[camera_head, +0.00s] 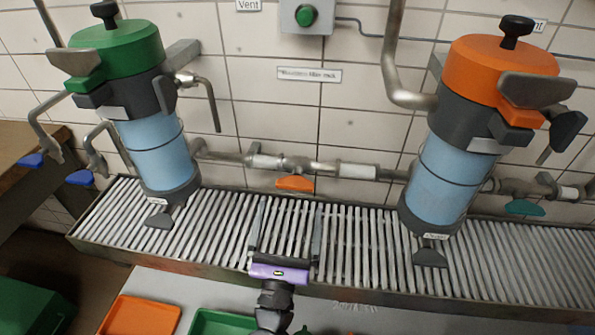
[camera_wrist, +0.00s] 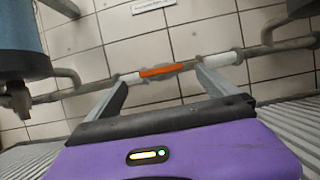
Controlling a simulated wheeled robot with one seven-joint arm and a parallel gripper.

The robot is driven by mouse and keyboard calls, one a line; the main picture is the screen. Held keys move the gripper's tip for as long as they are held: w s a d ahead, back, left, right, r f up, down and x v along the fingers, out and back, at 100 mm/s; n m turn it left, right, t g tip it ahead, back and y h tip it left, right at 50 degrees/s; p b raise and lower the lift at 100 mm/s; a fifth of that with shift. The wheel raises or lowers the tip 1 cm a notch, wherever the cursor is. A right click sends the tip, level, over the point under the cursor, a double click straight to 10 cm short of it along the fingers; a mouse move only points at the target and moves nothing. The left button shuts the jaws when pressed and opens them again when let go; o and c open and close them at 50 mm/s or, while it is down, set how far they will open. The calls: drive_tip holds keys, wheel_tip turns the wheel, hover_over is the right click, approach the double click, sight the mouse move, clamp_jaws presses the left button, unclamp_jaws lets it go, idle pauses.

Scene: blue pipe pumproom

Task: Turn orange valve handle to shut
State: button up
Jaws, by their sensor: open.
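The orange valve handle (camera_head: 295,183) sits on the horizontal pipe between the two filter housings, low on the tiled wall. It lies roughly along the pipe. In the wrist view the orange handle (camera_wrist: 161,71) shows ahead, between the open fingers and beyond their tips. My gripper (camera_head: 287,220) is open and empty, with a purple body, over the slatted grate and short of the handle. In the wrist view my gripper's two grey fingers (camera_wrist: 160,80) are spread wide. Nothing hides the handle.
A green-topped filter (camera_head: 155,150) stands left and an orange-topped filter (camera_head: 445,180) right. A teal valve handle (camera_head: 525,208) is on the right pipe; blue handles (camera_head: 80,177) are at left. The grate (camera_head: 355,250) runs below. Orange (camera_head: 140,316) and green trays lie in front.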

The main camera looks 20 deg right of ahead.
sight(294, 188)
drive_tip(key=x, duration=0.8)
drive_tip(key=shift+s, duration=0.1)
drive_tip(key=c, duration=1.4)
